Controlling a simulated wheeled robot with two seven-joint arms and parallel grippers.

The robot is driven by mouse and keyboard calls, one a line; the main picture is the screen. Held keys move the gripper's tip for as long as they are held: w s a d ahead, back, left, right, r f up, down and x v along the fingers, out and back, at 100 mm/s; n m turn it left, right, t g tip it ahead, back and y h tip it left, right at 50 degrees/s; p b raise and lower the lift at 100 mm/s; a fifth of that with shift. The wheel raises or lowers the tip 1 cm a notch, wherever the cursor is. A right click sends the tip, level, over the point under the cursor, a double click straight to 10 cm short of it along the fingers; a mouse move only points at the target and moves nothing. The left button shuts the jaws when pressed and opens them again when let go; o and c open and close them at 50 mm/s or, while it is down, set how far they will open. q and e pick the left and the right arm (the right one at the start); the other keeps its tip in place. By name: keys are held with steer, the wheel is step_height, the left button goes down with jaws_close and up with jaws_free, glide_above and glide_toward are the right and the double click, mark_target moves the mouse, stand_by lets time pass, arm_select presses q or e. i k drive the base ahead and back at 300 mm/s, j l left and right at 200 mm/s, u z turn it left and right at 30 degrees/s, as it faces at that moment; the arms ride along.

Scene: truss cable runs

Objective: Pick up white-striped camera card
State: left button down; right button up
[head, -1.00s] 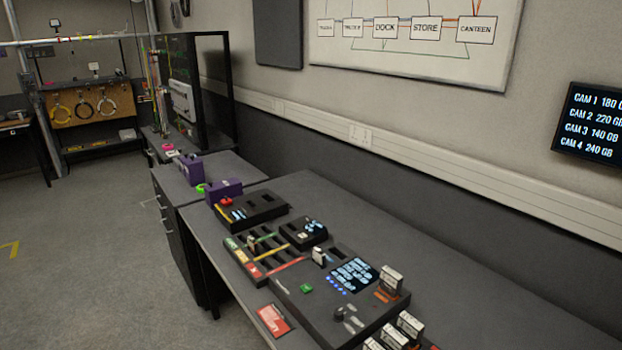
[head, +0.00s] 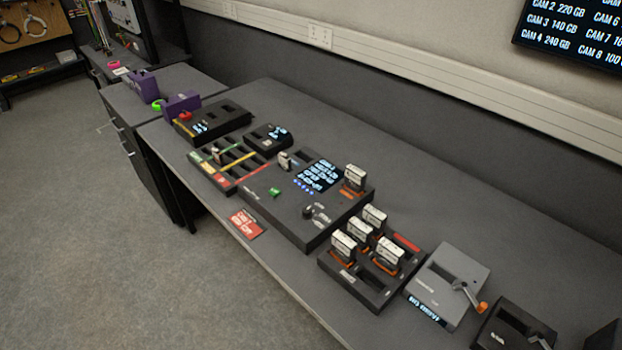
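Neither of my grippers is in the head view. A small pale card (head: 284,160) stands upright in the large black console with a lit screen. Another small pale card (head: 217,155) stands in the black divided tray (head: 262,181) with green, yellow and red strips. Larger white-labelled blocks stand upright in a black rack (head: 341,278) at the front right, and one more white-labelled block (head: 355,178) stands on the console's right end. I cannot make out a white stripe on any card at this size.
The console (head: 309,233) fills the middle of the grey bench. A red printed card (head: 246,224) lies at the front edge. A grey device with an orange-tipped lever (head: 450,276) stands at right. Purple blocks (head: 181,104) stand at left. The bench's back strip is clear.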

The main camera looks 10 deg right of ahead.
mark_target(285, 162)
steer(key=i+j+z, duration=0.25)
steer(key=z, duration=0.2)
steer(key=i+j+z, duration=0.7)
steer(key=j+z, duration=0.15)
steer(key=j, duration=0.05)
